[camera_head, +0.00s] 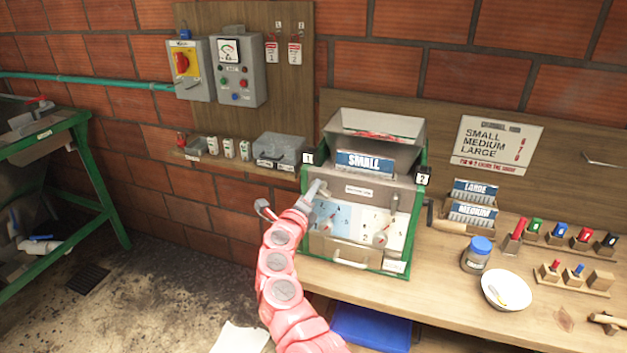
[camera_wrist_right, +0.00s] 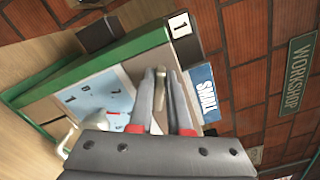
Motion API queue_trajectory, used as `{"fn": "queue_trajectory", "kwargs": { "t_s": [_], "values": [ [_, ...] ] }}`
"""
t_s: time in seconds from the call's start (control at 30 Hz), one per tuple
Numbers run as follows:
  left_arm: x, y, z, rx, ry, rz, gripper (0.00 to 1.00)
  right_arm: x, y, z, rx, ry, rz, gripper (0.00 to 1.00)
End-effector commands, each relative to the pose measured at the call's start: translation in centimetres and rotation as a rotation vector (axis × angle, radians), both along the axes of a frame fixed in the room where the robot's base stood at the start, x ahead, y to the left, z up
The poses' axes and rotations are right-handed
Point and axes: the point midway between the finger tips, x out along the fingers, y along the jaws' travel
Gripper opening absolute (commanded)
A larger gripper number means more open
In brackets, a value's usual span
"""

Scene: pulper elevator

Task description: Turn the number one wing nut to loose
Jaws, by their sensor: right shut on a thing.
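The green-framed pulper (camera_head: 350,195) stands on the bench with a blue SMALL plate (camera_head: 364,163) across its front. My right gripper (camera_head: 318,188) is at the machine's left front side, just below that tag. In the right wrist view its fingers (camera_wrist_right: 160,78) are shut on a small grey-tan piece, the number one wing nut (camera_wrist_right: 160,92), largely hidden between them. In the head view the fingers cover it. My left gripper is not in view.
A number 2 tag (camera_head: 422,175) is at the machine's right corner. The LARGE (camera_head: 475,190) and MEDIUM (camera_head: 471,212) plates stand in racks to the right. A blue-lidded jar (camera_head: 477,256) and white bowl (camera_head: 506,290) are on the bench. Control boxes (camera_head: 237,72) hang on the wall.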

Motion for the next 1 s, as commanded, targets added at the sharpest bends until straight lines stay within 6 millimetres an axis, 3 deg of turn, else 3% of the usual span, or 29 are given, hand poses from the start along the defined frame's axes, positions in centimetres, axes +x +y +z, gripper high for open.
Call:
{"fn": "queue_trajectory", "kwargs": {
  "t_s": [0.1,0.4,1.0],
  "values": [
    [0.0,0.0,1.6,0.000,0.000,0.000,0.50,0.0,-0.1,-0.3,-0.097,0.045,-0.005,0.00],
    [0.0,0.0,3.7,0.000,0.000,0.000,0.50,0.0,-0.1,-0.8,-0.312,0.113,-0.006,0.00],
    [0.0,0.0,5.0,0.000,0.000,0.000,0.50,0.0,0.0,-1.3,-0.461,0.160,-0.003,0.00]
  ]
}}
